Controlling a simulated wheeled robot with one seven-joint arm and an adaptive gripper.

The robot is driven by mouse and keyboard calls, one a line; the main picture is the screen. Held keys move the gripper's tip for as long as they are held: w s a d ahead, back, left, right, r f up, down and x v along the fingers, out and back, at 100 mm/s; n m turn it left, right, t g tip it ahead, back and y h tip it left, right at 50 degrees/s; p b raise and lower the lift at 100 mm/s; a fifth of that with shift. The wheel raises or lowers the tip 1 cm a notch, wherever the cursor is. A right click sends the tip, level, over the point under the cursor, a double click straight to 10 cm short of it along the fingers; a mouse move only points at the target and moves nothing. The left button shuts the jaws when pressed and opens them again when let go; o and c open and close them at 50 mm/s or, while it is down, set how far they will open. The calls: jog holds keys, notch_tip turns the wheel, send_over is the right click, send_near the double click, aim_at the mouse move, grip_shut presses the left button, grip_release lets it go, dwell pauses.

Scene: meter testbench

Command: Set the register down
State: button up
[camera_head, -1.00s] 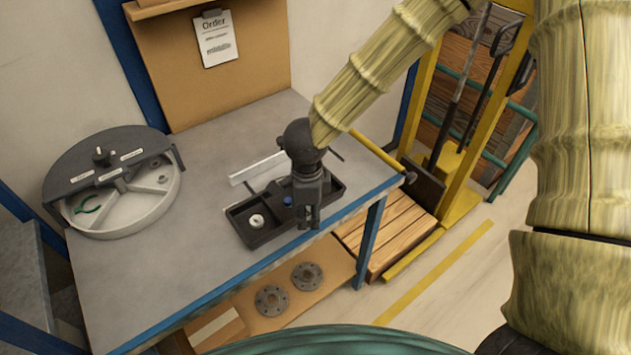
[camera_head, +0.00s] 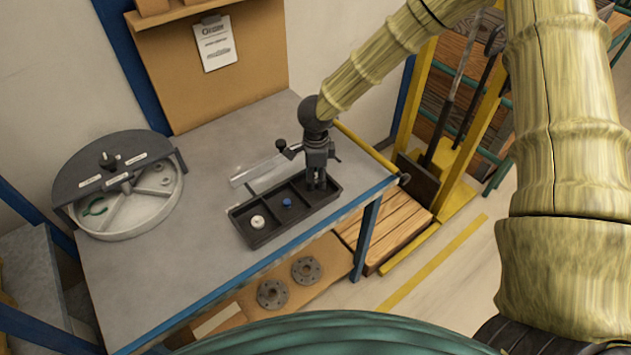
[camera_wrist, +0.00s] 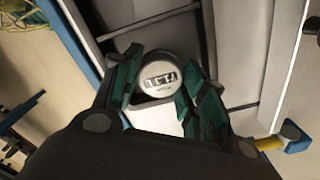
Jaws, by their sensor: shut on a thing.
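The register (camera_wrist: 158,77) is a small round, pale grey piece with a dark number window, seen in the wrist view between the two green-padded fingers of my gripper (camera_wrist: 160,95). My gripper is shut on it. In the head view my gripper (camera_head: 317,184) points down over the right compartment of a black tray (camera_head: 268,239). The fingers hide most of that compartment, and I cannot tell whether the register touches its floor. The tray's left compartment holds a small white round part (camera_head: 257,222). Its middle compartment holds a small blue part (camera_head: 287,203).
The tray stands near the front edge of the grey bench (camera_head: 170,275). A clear bar (camera_head: 258,170) lies behind it. A round drum with a dark half cover (camera_head: 120,185) stands at the left. Bare bench lies between drum and tray. Flanges (camera_head: 272,294) sit on the lower shelf.

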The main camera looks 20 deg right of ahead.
aim_at(316, 178)
notch_tip(316, 178, down, 3)
jog(key=shift+a+f+p, duration=0.1)
jog(key=shift+p, duration=0.4)
jog(key=shift+s, duration=0.1)
jog(key=o, duration=0.7)
jog(key=shift+f, duration=0.1)
jog(key=shift+o, duration=0.2)
notch_tip(316, 178, up, 12)
jog(key=b, duration=0.2)
jog(key=shift+b, duration=0.4)
